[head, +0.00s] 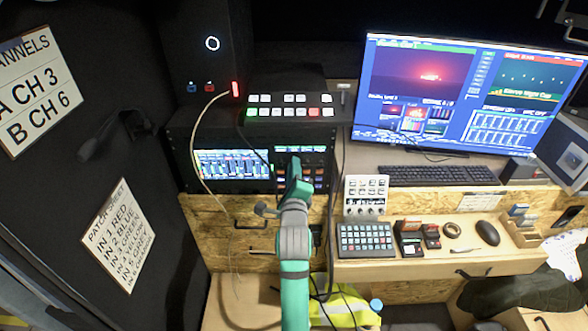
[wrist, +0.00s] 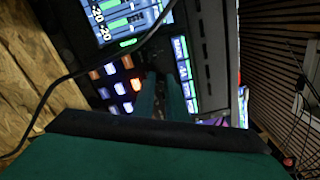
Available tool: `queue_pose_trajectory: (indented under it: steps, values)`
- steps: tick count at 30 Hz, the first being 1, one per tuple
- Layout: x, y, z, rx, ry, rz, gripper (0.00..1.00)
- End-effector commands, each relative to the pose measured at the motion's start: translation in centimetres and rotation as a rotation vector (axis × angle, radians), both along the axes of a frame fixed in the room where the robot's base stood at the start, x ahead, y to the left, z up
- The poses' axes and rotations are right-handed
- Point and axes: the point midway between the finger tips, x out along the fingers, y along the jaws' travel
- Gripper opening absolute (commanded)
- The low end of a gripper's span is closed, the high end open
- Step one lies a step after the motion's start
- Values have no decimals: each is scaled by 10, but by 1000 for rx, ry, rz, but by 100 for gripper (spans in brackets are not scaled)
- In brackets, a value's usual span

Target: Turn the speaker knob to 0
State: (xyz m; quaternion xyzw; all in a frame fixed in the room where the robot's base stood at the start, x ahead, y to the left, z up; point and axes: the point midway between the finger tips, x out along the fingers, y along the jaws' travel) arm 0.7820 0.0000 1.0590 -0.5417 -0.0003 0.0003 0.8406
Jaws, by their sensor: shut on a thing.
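My gripper (head: 295,165) reaches up to the button panel (head: 300,185) on the right part of the black rack in the head view. In the wrist view its two teal fingers (wrist: 162,80) point at that panel, between lit buttons and a column of blue-green displays. The fingers are close together, shut on a small part at the panel face, which I take for the speaker knob. The knob is hidden by the fingers and dark, so its pointer and scale cannot be read.
A mixer screen (head: 232,165) is left of the panel, and a switcher (head: 290,108) sits above. A thin cable (wrist: 95,70) crosses the wrist view near the panel. Right are a monitor (head: 460,95), keyboard (head: 437,174) and desk items. A yellow vest (head: 345,313) lies below.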

Motion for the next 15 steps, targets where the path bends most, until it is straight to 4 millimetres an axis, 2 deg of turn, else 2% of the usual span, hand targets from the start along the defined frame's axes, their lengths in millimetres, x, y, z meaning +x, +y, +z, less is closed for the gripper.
queue_pose_trajectory:
  steps: [15]
  values:
    - [-1, 0, -1, -478, 2, 1, 0]
